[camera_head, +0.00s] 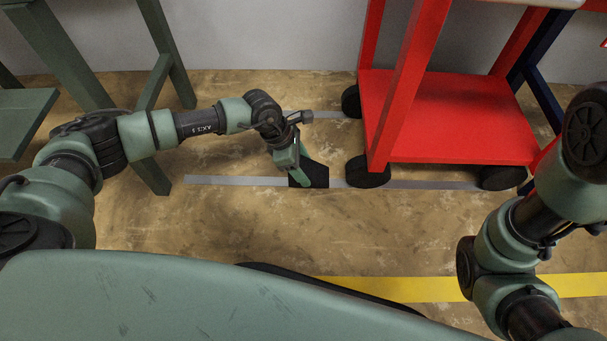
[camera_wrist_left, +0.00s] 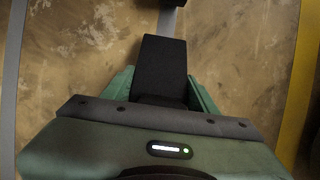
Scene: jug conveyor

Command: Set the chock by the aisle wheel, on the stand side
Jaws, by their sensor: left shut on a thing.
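The chock (camera_head: 317,174) is a black wedge at floor level on the near grey strip. My left gripper (camera_head: 299,177) is shut on it; its green fingers clasp it in the left wrist view, where the chock (camera_wrist_left: 164,66) points away from the palm. The near left black wheel (camera_head: 366,173) of the red cart (camera_head: 455,125) is just right of the chock, with a narrow gap between them. Whether the chock rests fully on the floor is hard to tell. The green stand (camera_head: 150,90) is at the left. My right gripper is out of view.
Another cart wheel (camera_head: 351,101) stands farther back, and one (camera_head: 502,177) is at the near right. Grey strips (camera_head: 230,181) run along the floor under the wheels. A yellow line (camera_head: 400,288) crosses the floor nearer to me. The floor between is clear.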

